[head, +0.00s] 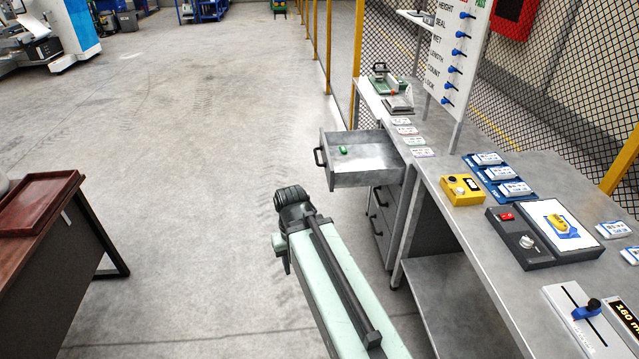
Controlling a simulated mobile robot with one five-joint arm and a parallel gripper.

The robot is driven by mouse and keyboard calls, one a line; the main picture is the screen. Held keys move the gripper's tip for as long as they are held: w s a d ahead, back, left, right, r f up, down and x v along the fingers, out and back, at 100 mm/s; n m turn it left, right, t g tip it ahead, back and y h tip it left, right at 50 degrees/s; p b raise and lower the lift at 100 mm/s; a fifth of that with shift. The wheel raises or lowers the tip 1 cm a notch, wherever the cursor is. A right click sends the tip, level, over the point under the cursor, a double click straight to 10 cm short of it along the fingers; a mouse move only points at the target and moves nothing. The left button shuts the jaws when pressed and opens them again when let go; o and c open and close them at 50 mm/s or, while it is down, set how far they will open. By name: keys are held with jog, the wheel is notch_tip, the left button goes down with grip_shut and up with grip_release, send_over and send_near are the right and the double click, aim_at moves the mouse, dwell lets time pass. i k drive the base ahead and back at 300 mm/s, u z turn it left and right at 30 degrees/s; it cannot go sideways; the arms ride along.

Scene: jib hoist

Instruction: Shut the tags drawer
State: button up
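The open drawer (367,180) is grey metal and sticks out to the left from the top of the workbench's drawer unit. Its dark handle (319,157) is on the left-facing front. A small green object (343,150) lies inside, near the front. No label can be read on the drawer, so I cannot confirm from lettering that it is the tags drawer. My pale green arm reaches up from the bottom and ends in a dark joint below and left of the drawer, apart from it in the picture. I cannot make out my gripper's fingers.
Shut drawers (381,222) lie below the open one. The workbench (520,225) runs along the right, bearing a yellow box (461,189), a dark scale-like device (524,243) and cards. A brown desk (45,240) stands at left. The concrete floor (200,150) between is clear.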

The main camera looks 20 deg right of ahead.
aim_at(373, 158)
jog(key=u, duration=0.05)
jog(key=k, duration=0.35)
jog(key=u, duration=1.7)
jog(key=i, duration=1.25)
jog(key=z, duration=2.95)
jog(key=i, duration=1.1)
jog(key=u, duration=0.05)
